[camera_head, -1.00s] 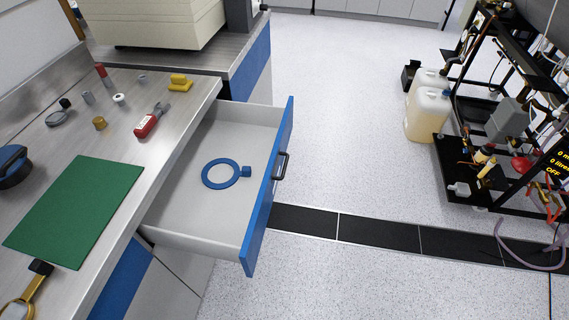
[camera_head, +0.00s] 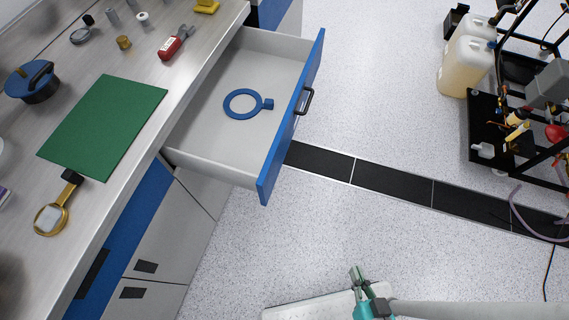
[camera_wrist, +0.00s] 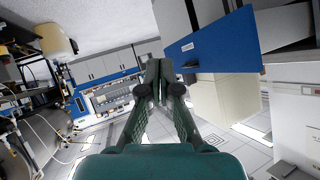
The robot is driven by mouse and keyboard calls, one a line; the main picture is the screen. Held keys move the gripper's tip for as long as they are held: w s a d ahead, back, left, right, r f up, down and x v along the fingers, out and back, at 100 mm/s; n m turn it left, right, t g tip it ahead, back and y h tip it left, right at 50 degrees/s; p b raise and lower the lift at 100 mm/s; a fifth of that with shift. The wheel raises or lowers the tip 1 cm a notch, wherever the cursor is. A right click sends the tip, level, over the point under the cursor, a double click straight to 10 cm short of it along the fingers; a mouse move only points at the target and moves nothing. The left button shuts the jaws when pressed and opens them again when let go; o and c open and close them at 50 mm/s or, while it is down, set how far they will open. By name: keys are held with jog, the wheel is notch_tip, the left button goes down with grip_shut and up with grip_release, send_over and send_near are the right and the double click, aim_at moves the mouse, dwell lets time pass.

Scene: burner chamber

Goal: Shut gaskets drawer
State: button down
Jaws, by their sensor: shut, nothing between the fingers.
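The gaskets drawer (camera_head: 221,158) stands pulled out from the bench in the head view. It has a blue front (camera_head: 293,118) and a black handle (camera_head: 304,100). A blue ring with a small tab (camera_head: 243,104) lies inside on the drawer floor. My gripper (camera_head: 355,271) is at the bottom of the head view, well apart from the drawer front, over the floor side. Its green fingers (camera_wrist: 155,70) are shut and empty in the wrist view.
The bench top (camera_head: 140,70) holds a green mat (camera_head: 103,128), a red-handled tool (camera_head: 174,44), a magnifier (camera_head: 55,205) and several small items. A black rack (camera_head: 497,150) and plastic canisters (camera_head: 466,66) stand at the right. The floor between is clear.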

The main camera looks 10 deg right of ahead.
jog(key=w+a+f+m+g+y, duration=0.25)
jog(key=w+f, duration=0.25)
jog(key=f, duration=0.4)
jog(key=y, duration=1.4)
send_near(273, 176)
jog(key=shift+n+g, duration=0.25)
jog(key=x, duration=0.7)
jog(key=shift+a+r, duration=0.1)
jog(key=shift+r, duration=0.3)
jog(key=shift+w+a, duration=0.1)
jog(key=x, duration=3.1)
jog(key=shift+w+f, duration=0.15)
jog(key=shift+f, duration=0.15)
